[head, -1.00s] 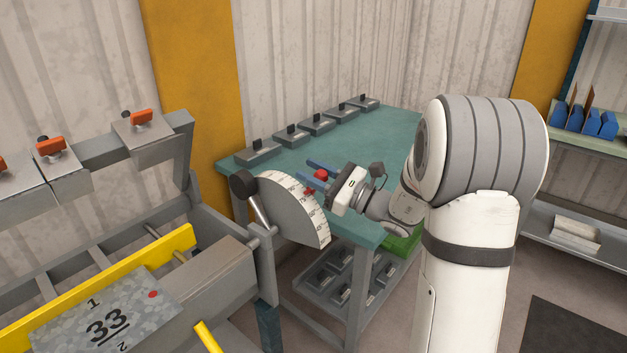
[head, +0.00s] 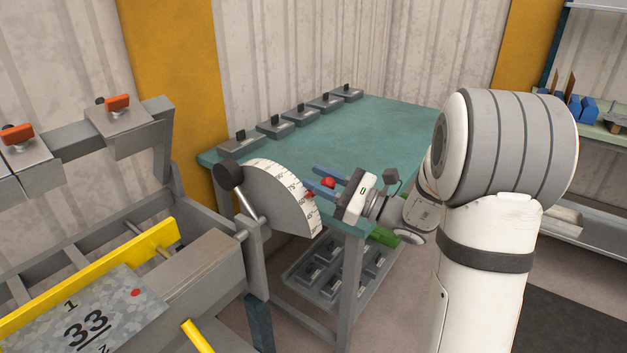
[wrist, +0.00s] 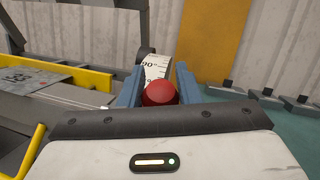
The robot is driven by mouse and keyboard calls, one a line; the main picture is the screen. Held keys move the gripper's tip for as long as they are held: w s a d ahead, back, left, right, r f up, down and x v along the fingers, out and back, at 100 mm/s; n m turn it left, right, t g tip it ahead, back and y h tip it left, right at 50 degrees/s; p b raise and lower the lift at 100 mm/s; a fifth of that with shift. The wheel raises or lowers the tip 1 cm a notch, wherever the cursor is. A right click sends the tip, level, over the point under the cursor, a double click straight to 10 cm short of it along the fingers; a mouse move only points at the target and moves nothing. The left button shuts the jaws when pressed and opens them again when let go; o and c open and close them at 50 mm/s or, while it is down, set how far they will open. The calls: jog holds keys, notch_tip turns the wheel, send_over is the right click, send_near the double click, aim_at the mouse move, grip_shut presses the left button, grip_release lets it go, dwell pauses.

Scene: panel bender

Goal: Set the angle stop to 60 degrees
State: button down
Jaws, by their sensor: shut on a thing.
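The angle stop is a grey quarter-round dial (head: 272,200) with a white degree scale along its curved edge. A small red pointer (head: 309,195) sits at the scale's edge; the number beside it is too small to read. A red knob (head: 328,183) stands at the outer side of the scale. My gripper (head: 315,178) has its blue fingers on both sides of the knob and is shut on it. In the wrist view the knob (wrist: 160,93) sits between the fingers, with the 90 mark of the scale (wrist: 154,66) behind it.
A black-ball lever (head: 229,176) rises at the dial's left. The bender's yellow bar (head: 95,280) and plate marked 33 (head: 88,318) lie left. A green table (head: 370,130) with several grey blocks at its back edge stands close behind my gripper.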

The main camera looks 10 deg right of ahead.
jog(key=shift+r, duration=0.15)
jog(key=c, duration=1.3)
grip_release()
jog(key=shift+s+d, duration=0.15)
jog(key=shift+o, duration=1.2)
jog(key=v, duration=0.7)
jog(key=shift+s+d, duration=0.15)
jog(key=shift+d, duration=0.2)
jog(key=shift+s, duration=0.1)
